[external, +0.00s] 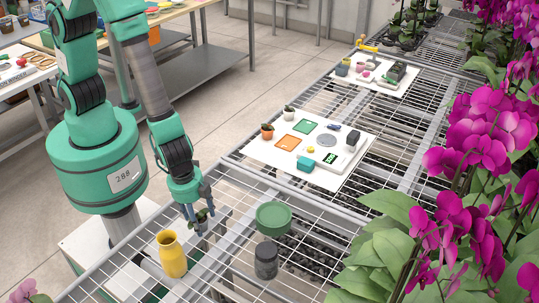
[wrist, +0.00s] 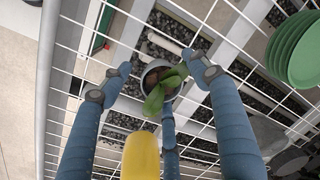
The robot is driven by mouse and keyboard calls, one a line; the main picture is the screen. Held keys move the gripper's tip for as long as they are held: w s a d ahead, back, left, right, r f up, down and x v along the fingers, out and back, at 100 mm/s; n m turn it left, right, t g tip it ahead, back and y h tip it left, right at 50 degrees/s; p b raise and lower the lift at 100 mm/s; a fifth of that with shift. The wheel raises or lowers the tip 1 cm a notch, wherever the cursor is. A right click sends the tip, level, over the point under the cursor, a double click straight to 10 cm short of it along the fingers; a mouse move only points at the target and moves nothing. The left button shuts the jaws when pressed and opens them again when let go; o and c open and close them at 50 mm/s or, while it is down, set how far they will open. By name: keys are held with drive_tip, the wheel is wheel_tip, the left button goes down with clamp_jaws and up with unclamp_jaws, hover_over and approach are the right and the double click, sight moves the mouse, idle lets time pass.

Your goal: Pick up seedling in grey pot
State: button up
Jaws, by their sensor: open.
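The seedling (wrist: 157,98) has green leaves and stands in a small grey pot (wrist: 147,50) on the wire bench. My gripper (wrist: 163,72) is open above and around it, with blue fingers to the left and right and a third finger near the bottom of the pot in the wrist view. Gaps show between the side fingers and the pot. In the external view, my gripper (external: 198,222) points down at the bench, and the seedling's leaves (external: 201,214) show between its fingers. The pot is mostly hidden there.
A yellow vase (external: 172,255) stands close to my gripper on the left. A stack of green plates (external: 273,218) and a dark grey jar (external: 265,261) stand to the right. White boards (external: 265,154) with small items lie farther back. Pink orchids (external: 485,145) line the right.

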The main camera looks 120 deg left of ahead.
sight(201, 220)
idle(0.3)
drive_tip(key=c, duration=1.3)
drive_tip(key=shift+o, duration=0.2)
drive_tip(key=shift+r+p, duration=0.35)
drive_tip(key=shift+r, duration=0.45)
wheel_tip(201, 220, up, 2)
drive_tip(key=shift+r+p, duration=0.15)
drive_tip(key=shift+p, duration=0.35)
drive_tip(key=s, duration=1)
drive_tip(key=s+r, duration=0.1)
drive_tip(key=s, duration=0.5)
drive_tip(key=shift+a, duration=0.1)
